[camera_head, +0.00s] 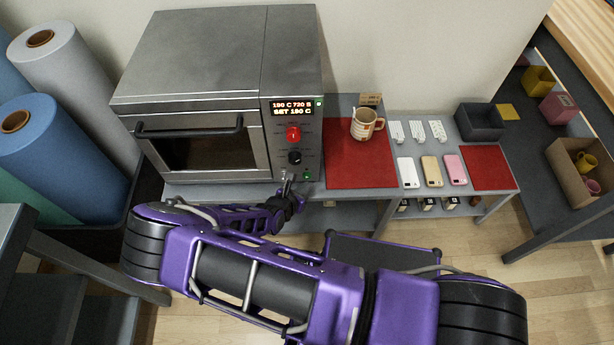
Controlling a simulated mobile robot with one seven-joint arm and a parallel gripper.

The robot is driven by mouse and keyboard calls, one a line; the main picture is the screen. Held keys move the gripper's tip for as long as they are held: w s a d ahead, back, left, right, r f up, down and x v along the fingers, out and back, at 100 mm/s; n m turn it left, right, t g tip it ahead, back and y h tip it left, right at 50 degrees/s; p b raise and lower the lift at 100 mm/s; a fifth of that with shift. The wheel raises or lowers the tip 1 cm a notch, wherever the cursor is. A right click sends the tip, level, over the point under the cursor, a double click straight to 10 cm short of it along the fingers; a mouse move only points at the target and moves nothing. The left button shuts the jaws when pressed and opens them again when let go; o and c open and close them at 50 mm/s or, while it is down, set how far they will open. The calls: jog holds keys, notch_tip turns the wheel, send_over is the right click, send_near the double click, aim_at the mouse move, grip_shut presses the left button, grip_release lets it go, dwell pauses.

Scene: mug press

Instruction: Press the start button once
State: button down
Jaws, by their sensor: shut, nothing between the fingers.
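A grey press oven (215,95) stands on the bench, its door shut. Its control panel on the right has a lit display (292,108) reading 190 C 720 S and SET 190 C. Below it are a red knob (293,134), a black knob (295,158) and a small green button (307,176) near the bottom. My gripper (286,178) is shut and empty, close to the lower part of the panel, just left of the green button. I cannot tell whether it touches the panel. My purple arm crosses the foreground below.
A mug (364,124) stands on a red mat (350,165) right of the oven. Several phone cases, a second red mat (488,167) and a dark bin (479,122) lie further right. Fabric rolls (55,150) stand at the left. A cardboard box (580,170) sits at far right.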

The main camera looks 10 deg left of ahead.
jog(key=shift+w, duration=0.15)
jog(key=shift+w+a, duration=0.1)
jog(key=shift+w, duration=0.15)
jog(key=shift+w+a, duration=0.1)
jog(key=shift+w, duration=0.4)
dwell(0.8)
dwell(0.4)
jog(key=shift+s+r+p, duration=0.1)
jog(key=shift+s+p, duration=0.5)
jog(key=shift+s, duration=0.05)
jog(key=shift+s+d, duration=0.2)
jog(key=shift+s, duration=0.05)
jog(key=shift+s, duration=0.1)
